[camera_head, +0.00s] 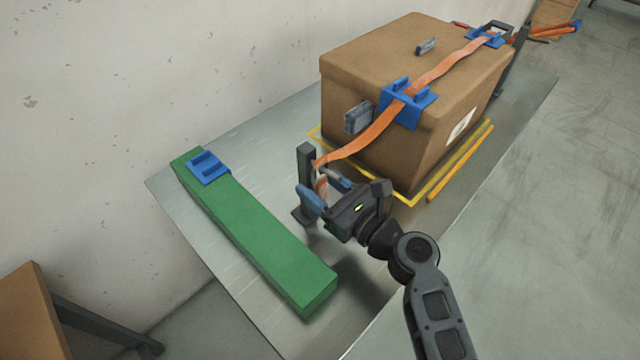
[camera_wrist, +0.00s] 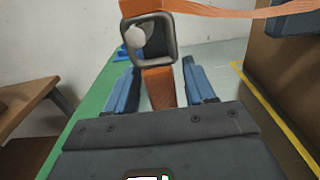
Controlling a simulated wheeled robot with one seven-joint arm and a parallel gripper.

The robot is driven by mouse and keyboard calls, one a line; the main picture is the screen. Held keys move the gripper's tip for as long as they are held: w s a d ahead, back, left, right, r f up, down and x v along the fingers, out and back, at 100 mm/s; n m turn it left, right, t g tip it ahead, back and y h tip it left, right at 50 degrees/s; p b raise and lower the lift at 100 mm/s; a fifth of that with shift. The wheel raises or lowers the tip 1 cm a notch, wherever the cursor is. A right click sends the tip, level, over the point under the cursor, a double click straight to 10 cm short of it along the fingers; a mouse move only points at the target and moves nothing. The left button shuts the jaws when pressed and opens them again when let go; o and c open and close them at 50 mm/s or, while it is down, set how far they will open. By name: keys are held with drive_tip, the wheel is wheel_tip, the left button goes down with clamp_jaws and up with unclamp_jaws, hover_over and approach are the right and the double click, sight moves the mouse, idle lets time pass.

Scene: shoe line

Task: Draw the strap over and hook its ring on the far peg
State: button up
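The orange strap (camera_head: 370,135) runs across the top of the cardboard box and slopes down to a dark upright post (camera_head: 305,165) at the box's near left side. In the wrist view, a dark squarish ring (camera_wrist: 148,38) is at the strap's near end, just past my fingertips. I cannot tell whether it is around the post. An orange strap tail (camera_wrist: 158,88) hangs below it. My gripper (camera_head: 324,188) is beside the post, its blue fingers apart on either side of the tail with gaps visible. Another dark post (camera_head: 512,62) stands at the box's far end.
The cardboard box (camera_head: 375,70) stands within yellow lines on the metal table (camera_head: 175,205). Blue guides (camera_head: 408,103) sit on its top edges under the strap. A long green block (camera_head: 260,235) with a blue piece lies left of my gripper. A wooden table (camera_head: 30,310) is at lower left.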

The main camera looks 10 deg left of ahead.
drive_tip(key=shift+o, duration=0.9)
drive_tip(key=v, duration=0.7)
drive_tip(key=shift+s+d+b, duration=0.25)
drive_tip(key=shift+d+b, duration=0.05)
drive_tip(key=shift+d, duration=0.05)
